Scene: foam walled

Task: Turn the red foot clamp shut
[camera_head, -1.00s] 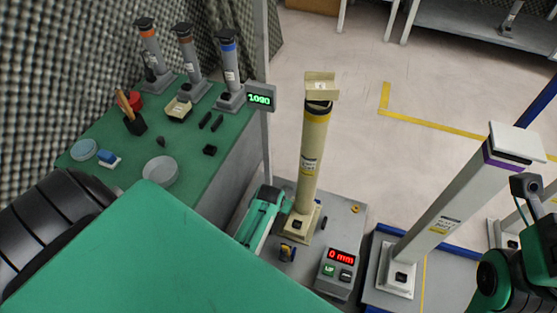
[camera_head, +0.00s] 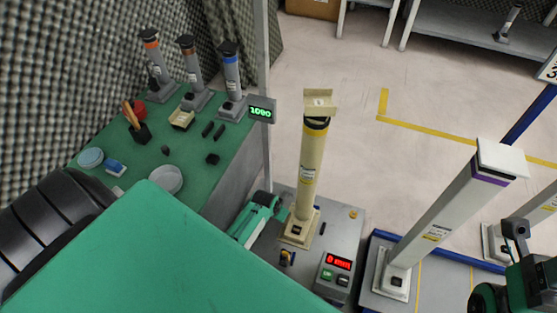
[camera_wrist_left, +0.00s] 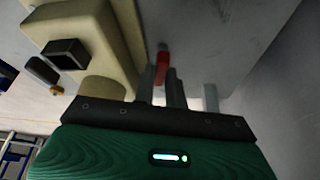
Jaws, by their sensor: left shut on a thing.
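The red foot clamp (camera_wrist_left: 162,62) shows in the left wrist view as a small red lever beside the cream column's foot (camera_wrist_left: 125,40). My left gripper (camera_wrist_left: 163,86) is shut on the red clamp, with a grey finger on either side of it. In the head view my left gripper (camera_head: 282,212) is low at the left of the cream column (camera_head: 311,170), by its foot; the clamp is hidden there. My right arm (camera_head: 520,275) shows at the lower right edge, but its fingers cannot be made out.
A control box (camera_head: 335,276) with a red display stands front right of the column. A dark and yellow knob (camera_head: 287,257) sits before its foot. The green bench (camera_head: 190,145) with several posts and small items is left.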

